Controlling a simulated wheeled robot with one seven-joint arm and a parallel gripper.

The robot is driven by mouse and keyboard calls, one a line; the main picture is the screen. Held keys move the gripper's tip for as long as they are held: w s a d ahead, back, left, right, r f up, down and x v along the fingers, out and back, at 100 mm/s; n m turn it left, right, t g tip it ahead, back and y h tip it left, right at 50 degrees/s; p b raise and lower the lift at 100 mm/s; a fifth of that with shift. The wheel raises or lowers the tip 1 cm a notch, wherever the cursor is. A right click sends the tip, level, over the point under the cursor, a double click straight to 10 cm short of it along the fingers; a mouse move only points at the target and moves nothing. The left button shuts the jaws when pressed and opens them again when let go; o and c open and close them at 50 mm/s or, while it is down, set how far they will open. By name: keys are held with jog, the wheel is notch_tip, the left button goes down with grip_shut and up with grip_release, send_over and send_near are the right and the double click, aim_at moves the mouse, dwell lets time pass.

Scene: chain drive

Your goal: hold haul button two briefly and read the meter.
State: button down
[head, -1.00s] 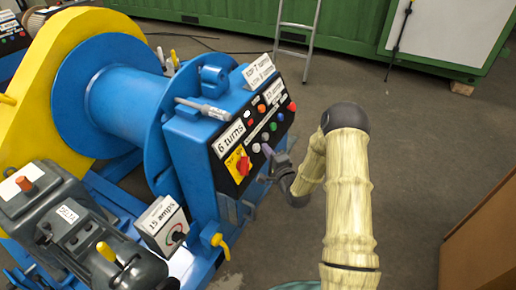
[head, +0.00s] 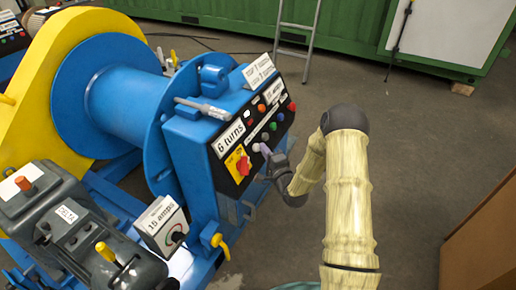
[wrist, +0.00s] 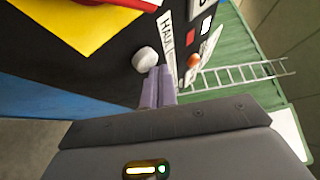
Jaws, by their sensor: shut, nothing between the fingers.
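The black control panel (head: 262,137) on the blue winch carries several coloured buttons, a red rotary switch on a yellow plate (head: 238,162) and a "6 turns" label (head: 228,138). My gripper (head: 264,150) is shut and empty, its fingertips close to the panel's lower middle buttons. In the wrist view, the fingers (wrist: 158,88) point at the panel just below and right of a white round button (wrist: 145,59). Contact cannot be made out. A label starting "HAUL" (wrist: 166,40) shows beside it, its number unclear. A small box reading "15 amps" (head: 160,224) stands left of the panel.
The blue drum (head: 120,95) and yellow guard (head: 50,60) are at left. A grey unit labelled "DELTA" (head: 68,214) is in front. A ladder (head: 300,40) leans by the green container behind. A brown box (head: 485,235) is at right; the floor between is clear.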

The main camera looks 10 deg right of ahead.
jog(key=shift+w+a+f, duration=0.15)
jog(key=shift+w+a, duration=0.1)
jog(key=shift+a, duration=0.1)
dwell(1.1)
jog(key=shift+w+d, duration=0.1)
dwell(0.4)
jog(key=shift+a, duration=0.2)
jog(key=shift+s+d, duration=0.15)
jog(key=shift+s, duration=0.05)
dwell(0.3)
jog(key=shift+w, duration=0.15)
dwell(1.2)
jog(key=shift+s+d+r, duration=0.4)
jog(key=shift+s+d, duration=0.2)
jog(key=shift+d, duration=0.05)
